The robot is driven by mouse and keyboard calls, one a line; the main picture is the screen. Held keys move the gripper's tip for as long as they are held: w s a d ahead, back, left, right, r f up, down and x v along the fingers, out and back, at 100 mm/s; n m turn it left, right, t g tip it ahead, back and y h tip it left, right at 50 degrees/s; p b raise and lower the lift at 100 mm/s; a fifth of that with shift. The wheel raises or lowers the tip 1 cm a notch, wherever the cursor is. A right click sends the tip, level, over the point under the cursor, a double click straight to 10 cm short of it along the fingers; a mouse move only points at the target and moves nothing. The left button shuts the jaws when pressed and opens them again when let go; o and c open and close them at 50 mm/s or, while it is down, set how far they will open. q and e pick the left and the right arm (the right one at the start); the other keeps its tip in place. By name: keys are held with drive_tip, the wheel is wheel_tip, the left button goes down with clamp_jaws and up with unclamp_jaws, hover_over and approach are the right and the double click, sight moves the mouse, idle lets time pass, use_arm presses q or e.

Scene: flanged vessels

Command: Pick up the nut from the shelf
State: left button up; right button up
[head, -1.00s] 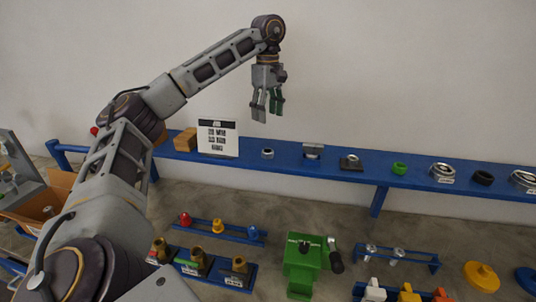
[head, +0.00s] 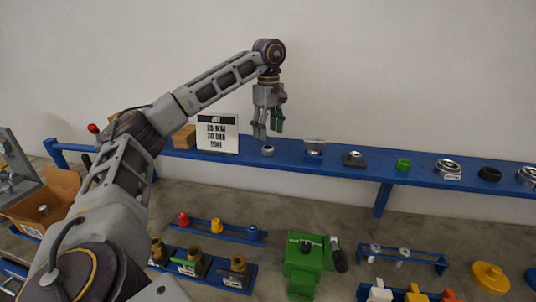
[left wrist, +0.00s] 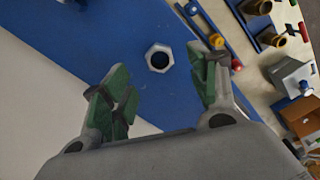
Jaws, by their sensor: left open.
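The nut (head: 267,151) is a small silver hexagonal ring lying on the blue shelf (head: 340,164), to the right of the white sign. My left gripper (head: 268,136) is open and empty, pointing down just above the nut. In the left wrist view its two green-padded fingers (left wrist: 165,98) stand apart, and the nut shows beyond them, roughly between their lines. The fingers do not touch the nut. My right gripper is not in view.
A white sign (head: 217,133) and a wooden block (head: 184,138) stand left of the nut. A metal bracket (head: 314,148), a dark block (head: 353,159) and a green ring (head: 403,164) sit to its right. A green vise (head: 303,262) stands below.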

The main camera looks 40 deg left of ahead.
sight(269, 148)
use_arm(q)
drive_tip(key=shift+f, duration=0.65)
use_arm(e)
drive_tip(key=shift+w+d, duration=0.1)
use_arm(q)
drive_tip(key=shift+f, duration=1.25)
drive_tip(key=shift+d+f+p, duration=0.1)
drive_tip(key=shift+f+p, duration=0.3)
drive_tip(key=shift+f, duration=0.95)
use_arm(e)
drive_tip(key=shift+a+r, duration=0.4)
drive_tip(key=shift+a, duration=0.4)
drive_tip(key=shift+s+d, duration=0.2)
